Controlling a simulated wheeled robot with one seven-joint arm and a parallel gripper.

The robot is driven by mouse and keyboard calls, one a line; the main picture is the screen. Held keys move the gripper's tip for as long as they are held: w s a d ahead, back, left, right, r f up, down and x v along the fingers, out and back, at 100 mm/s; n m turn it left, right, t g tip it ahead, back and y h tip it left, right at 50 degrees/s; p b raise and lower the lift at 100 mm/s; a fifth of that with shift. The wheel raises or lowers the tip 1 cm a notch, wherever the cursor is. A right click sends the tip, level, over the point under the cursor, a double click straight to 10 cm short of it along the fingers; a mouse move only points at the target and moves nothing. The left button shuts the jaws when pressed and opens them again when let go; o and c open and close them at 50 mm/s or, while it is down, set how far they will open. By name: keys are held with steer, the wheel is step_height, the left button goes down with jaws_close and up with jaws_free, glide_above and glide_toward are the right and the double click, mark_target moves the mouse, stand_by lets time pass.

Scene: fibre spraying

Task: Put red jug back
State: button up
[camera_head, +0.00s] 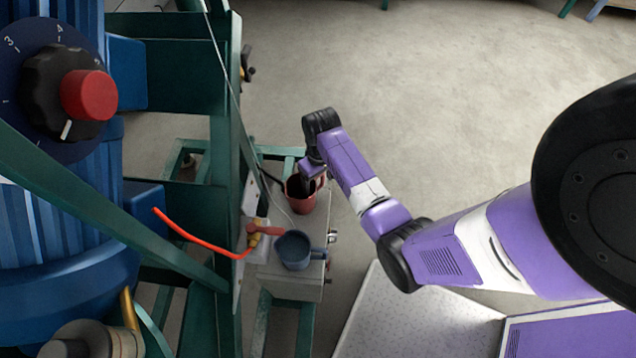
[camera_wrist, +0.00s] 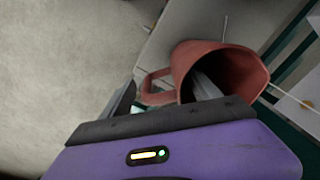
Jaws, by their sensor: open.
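The red jug (camera_head: 299,199) stands on the far end of a grey metal box (camera_head: 290,284). It also shows in the wrist view (camera_wrist: 240,62), with its mouth and its handle towards me. My gripper (camera_head: 312,178) is over the jug, partly covering it. In the wrist view my gripper (camera_wrist: 165,85) is open: one finger reaches into the jug's mouth, and the other is outside, past the handle. The jug's wall and handle lie between the fingers. I cannot tell whether either finger touches the jug.
A blue-grey jug (camera_head: 294,251) stands on the near end of the box. Beside it is a red-handled valve (camera_head: 264,230) on an orange hose (camera_head: 195,237). A green frame (camera_head: 225,200) rises close on the left. Open floor (camera_head: 440,90) lies beyond and to the right.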

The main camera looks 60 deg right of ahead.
steer(key=r, duration=1)
steer(key=shift+d, duration=0.2)
